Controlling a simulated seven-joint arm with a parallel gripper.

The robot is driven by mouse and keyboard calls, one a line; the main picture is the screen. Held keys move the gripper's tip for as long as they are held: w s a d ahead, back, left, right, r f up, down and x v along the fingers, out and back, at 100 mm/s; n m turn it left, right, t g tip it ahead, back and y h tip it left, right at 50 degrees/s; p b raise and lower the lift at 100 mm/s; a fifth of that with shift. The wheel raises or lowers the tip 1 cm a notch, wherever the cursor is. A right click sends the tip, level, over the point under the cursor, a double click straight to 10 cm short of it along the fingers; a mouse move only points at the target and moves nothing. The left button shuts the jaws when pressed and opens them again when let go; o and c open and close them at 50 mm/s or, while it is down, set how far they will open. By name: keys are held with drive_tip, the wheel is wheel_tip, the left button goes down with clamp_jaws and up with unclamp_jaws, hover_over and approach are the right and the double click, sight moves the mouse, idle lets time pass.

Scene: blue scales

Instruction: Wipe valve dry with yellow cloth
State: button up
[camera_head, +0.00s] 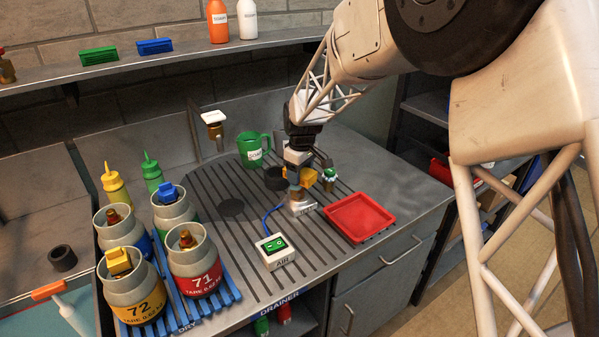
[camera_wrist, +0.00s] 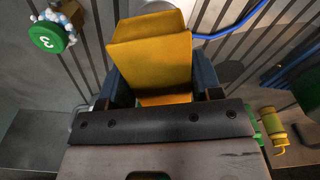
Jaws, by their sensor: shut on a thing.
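My gripper (camera_head: 299,170) is over the ribbed drainer and shut on the yellow cloth (camera_head: 307,178), which looks like a folded block. In the wrist view the cloth (camera_wrist: 150,55) sits between the two dark fingers and sticks out beyond them. A valve with a green cap marked 3 (camera_wrist: 47,37) stands at the upper left of the wrist view, with whitish-blue beads around it. In the head view this valve (camera_head: 329,176) is just right of the cloth. The cloth and valve are apart in the wrist view.
A red tray (camera_head: 358,217) lies to the right on the drainer. A black cup (camera_head: 275,179) and green mug (camera_head: 252,148) stand behind left. A white AIR box (camera_head: 275,251) is in front. Labelled pots with valves, including a red 71 pot (camera_head: 196,270), fill the left.

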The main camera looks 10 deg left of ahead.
drive_tip(key=shift+s+d+f, duration=0.15)
drive_tip(key=shift+f, duration=0.05)
drive_tip(key=shift+s+d+r, duration=0.2)
drive_tip(key=shift+d+r, duration=0.05)
drive_tip(key=shift+d, duration=0.35)
drive_tip(key=shift+w+a, duration=0.1)
drive_tip(key=shift+a, duration=0.15)
drive_tip(key=shift+w+a+f, duration=0.1)
drive_tip(key=shift+w+a, duration=0.15)
drive_tip(key=shift+a, duration=0.3)
drive_tip(key=shift+d, duration=0.15)
idle(0.4)
drive_tip(key=shift+s+d, duration=0.3)
drive_tip(key=shift+d, duration=0.35)
